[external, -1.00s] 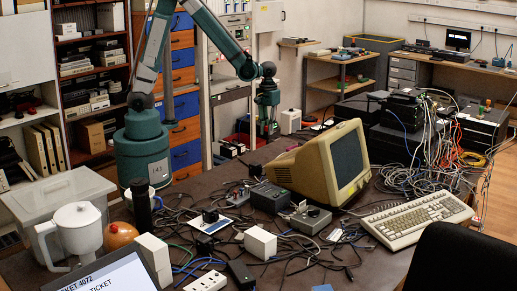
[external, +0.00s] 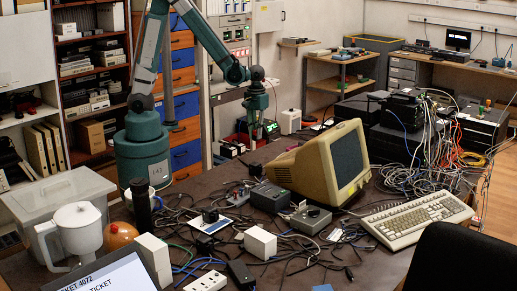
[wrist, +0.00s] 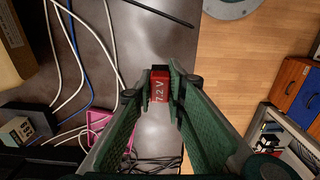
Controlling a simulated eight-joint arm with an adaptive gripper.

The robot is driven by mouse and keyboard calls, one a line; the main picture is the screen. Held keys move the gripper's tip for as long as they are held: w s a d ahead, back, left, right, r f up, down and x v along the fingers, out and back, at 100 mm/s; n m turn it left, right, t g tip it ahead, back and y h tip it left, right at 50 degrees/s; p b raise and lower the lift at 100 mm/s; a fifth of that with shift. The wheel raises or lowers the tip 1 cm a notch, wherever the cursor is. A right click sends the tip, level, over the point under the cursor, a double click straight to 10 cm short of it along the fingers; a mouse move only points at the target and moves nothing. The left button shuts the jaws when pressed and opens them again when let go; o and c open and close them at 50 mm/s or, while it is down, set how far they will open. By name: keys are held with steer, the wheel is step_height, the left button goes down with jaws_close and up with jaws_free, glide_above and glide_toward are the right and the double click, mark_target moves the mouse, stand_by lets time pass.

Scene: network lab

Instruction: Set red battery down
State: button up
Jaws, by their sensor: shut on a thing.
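My gripper (wrist: 161,88) is shut on the red battery (wrist: 161,84), marked "7.2 V", in the wrist view. The fingers stand on both sides of it, and its dark top end shows beyond the fingertips. The grey table top (wrist: 140,40) lies beneath, with its right edge close to the battery in the picture. In the external view my gripper (external: 254,143) points down at the far side of the dark table. The battery is too small to make out there, and I cannot tell whether it touches the table.
White and blue cables (wrist: 75,65) lie left of the battery, and a pink thing (wrist: 108,124) is lower left. Wooden floor (wrist: 240,65) lies past the table edge. The beige monitor (external: 300,165) and grey boxes (external: 269,196) stand nearer the external camera.

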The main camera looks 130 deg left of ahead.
steer(key=shift+f+b, duration=0.55)
steer(key=shift+f, duration=2.05)
steer(key=shift+f+b, duration=0.55)
steer(key=shift+f, duration=1.55)
steer(key=shift+f, duration=0.15)
steer(key=o, duration=0.9)
steer(key=shift+r, duration=0.2)
steer(key=shift+r+p, duration=1.35)
steer(key=shift+r, duration=4.6)
